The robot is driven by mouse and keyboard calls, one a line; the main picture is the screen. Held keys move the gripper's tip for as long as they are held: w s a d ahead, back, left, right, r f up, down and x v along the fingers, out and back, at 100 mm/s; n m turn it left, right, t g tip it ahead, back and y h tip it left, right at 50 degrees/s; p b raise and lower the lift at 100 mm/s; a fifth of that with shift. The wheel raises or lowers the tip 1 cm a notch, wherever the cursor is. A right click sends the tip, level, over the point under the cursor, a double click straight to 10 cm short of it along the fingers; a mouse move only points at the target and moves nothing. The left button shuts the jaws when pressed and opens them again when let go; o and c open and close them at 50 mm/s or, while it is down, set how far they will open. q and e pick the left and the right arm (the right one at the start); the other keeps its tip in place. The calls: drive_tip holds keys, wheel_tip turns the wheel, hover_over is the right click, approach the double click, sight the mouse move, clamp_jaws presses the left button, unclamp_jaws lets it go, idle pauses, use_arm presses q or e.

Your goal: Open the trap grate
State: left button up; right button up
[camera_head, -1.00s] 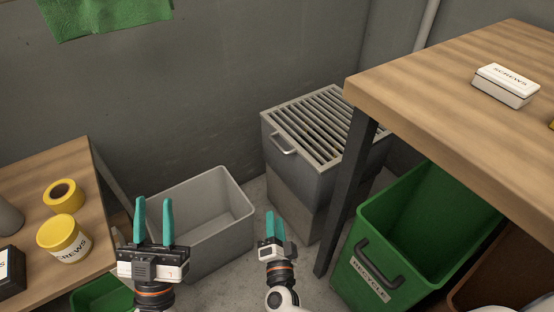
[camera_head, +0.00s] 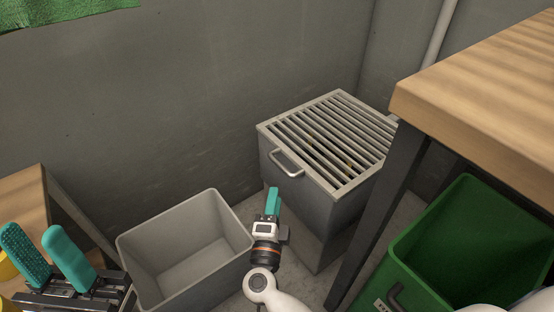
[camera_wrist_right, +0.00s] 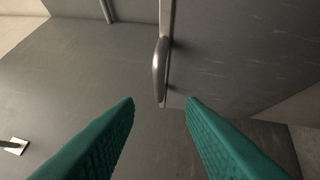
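The trap grate (camera_head: 331,139) is a barred metal lid lying closed on a grey metal box (camera_head: 314,211). A curved metal handle (camera_head: 287,163) is on its front left edge. In the right wrist view the handle (camera_wrist_right: 160,70) shows ahead of my fingertips, apart from them. My right gripper (camera_head: 273,196) is just below and left of the handle in the head view; the right wrist view (camera_wrist_right: 160,103) shows its teal fingers apart with nothing between them. My left gripper (camera_head: 42,240) is at the lower left, its fingers apart and empty.
A grey open bin (camera_head: 183,219) stands left of the box. A wooden table (camera_head: 490,75) with a dark leg (camera_head: 377,220) is close on the right, with a green bin (camera_head: 460,240) under it. Another wooden table (camera_head: 25,207) is at the left.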

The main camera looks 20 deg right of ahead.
sight(280, 164)
drive_tip(key=b+x, duration=0.2)
drive_tip(key=x, duration=0.9)
drive_tip(key=shift+s+d, duration=0.1)
clamp_jaws()
